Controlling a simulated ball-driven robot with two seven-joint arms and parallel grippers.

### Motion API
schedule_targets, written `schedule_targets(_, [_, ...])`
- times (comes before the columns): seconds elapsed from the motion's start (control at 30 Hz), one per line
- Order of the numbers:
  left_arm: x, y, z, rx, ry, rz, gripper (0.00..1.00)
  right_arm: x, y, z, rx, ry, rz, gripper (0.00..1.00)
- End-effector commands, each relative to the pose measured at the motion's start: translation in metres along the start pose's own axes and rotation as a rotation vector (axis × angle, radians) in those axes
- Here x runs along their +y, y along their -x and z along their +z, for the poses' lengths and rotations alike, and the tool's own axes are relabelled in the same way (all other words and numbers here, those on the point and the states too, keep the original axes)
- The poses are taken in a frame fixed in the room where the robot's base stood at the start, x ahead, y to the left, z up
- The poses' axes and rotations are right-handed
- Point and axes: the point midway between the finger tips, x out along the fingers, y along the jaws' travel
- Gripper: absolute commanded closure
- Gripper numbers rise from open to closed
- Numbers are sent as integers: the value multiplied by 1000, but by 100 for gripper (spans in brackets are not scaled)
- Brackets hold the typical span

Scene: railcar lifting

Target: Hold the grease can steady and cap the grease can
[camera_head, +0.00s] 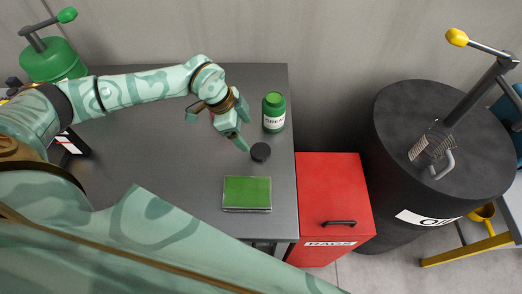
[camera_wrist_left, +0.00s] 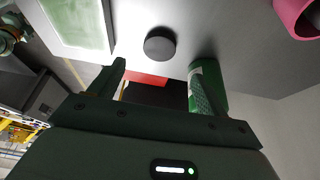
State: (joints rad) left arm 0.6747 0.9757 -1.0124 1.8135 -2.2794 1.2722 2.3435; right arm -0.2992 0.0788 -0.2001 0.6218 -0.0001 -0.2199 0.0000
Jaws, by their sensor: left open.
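The green grease can (camera_head: 273,118) stands upright near the right edge of the dark table, with a white label on its side. In the left wrist view the grease can (camera_wrist_left: 212,92) is partly hidden behind one finger. A black round cap (camera_head: 260,152) lies on the table just in front of the can, apart from it. The cap (camera_wrist_left: 160,46) also shows beyond the open fingers in the left wrist view. My left gripper (camera_head: 241,126) is open and empty, just left of the can and cap. My right gripper is in neither view.
A tray with a green top (camera_head: 247,192) lies nearer on the table. A red rag bin (camera_head: 335,205) stands against the table's right side, beside a large black drum (camera_head: 400,160). A green pump can (camera_head: 52,60) is at the far left. The table's middle is clear.

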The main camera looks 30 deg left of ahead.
Motion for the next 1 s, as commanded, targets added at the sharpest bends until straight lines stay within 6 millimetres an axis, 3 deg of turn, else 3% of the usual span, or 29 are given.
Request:
schedule_targets(0.2, [0, -33, 0, 0, -1, 0, 23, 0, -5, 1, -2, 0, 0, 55])
schedule_targets(0.67, [0, -42, 0, 0, 0, 0, 23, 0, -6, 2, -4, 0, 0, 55])
schedule_targets(1.0, [0, -87, 1, 0, 0, 0, 23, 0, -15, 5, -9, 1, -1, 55])
